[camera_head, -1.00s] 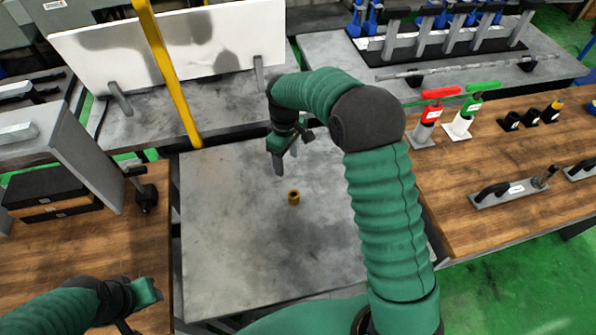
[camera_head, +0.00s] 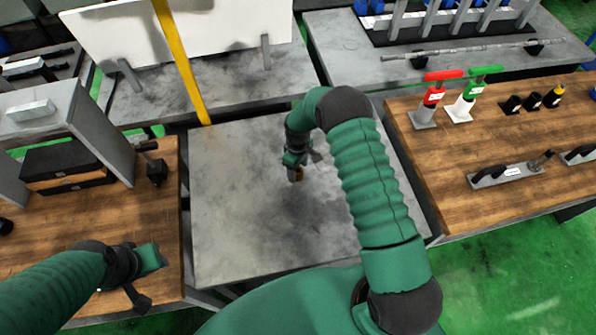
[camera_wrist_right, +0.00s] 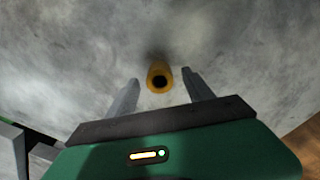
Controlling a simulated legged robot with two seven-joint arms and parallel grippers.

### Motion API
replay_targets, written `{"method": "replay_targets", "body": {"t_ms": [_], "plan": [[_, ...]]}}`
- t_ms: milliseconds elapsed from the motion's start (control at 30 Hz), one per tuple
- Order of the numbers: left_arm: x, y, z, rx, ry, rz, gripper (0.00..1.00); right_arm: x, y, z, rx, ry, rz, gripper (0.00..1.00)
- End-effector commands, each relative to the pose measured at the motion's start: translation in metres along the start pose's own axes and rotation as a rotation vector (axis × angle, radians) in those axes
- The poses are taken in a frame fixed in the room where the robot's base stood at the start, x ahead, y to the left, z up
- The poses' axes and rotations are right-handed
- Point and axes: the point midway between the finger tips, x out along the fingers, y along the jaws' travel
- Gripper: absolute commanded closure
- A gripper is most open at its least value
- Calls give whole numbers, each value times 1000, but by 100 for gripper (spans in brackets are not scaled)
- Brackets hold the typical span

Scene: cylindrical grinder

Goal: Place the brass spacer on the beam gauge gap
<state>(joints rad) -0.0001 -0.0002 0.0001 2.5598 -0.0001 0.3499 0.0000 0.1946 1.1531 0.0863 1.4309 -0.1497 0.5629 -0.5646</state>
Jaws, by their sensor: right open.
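The brass spacer (camera_head: 299,173) is a small hollow brass cylinder standing upright on the grey metal table (camera_head: 235,225). In the right wrist view the spacer (camera_wrist_right: 159,78) shows its dark bore between the two fingertips of my right gripper (camera_wrist_right: 159,86). My right gripper (camera_head: 296,172) is open, pointing down around the spacer, and partly hides it in the head view. My left gripper (camera_head: 155,258) is over the wooden bench at the lower left, away from the spacer; its jaw opening is unclear. I cannot identify the beam gauge gap with certainty.
A yellow post (camera_head: 180,62) rises at the table's back edge before a white panel (camera_head: 110,40). The right wooden bench holds a red-handled clamp (camera_head: 432,100), a green-handled clamp (camera_head: 470,95) and black sockets (camera_head: 533,101). The grey table's front is clear.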

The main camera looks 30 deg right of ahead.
Motion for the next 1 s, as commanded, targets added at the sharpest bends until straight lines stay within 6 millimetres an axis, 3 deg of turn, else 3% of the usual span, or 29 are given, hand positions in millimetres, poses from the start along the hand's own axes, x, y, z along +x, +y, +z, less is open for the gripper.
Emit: {"method": "replay_targets", "body": {"t_ms": [167, 600, 1000], "plan": [[1, 0, 0, 0, -1, 0, 64, 1, 1, 0, 0, 1, -1, 42], [1, 0, 0, 0, -1, 0, 64, 0, 1, 0, 1, 1, -1, 100], [1, 0, 0, 0, 0, 0, 64, -1, 1, 0, 1, 2, 0, 100]]}}
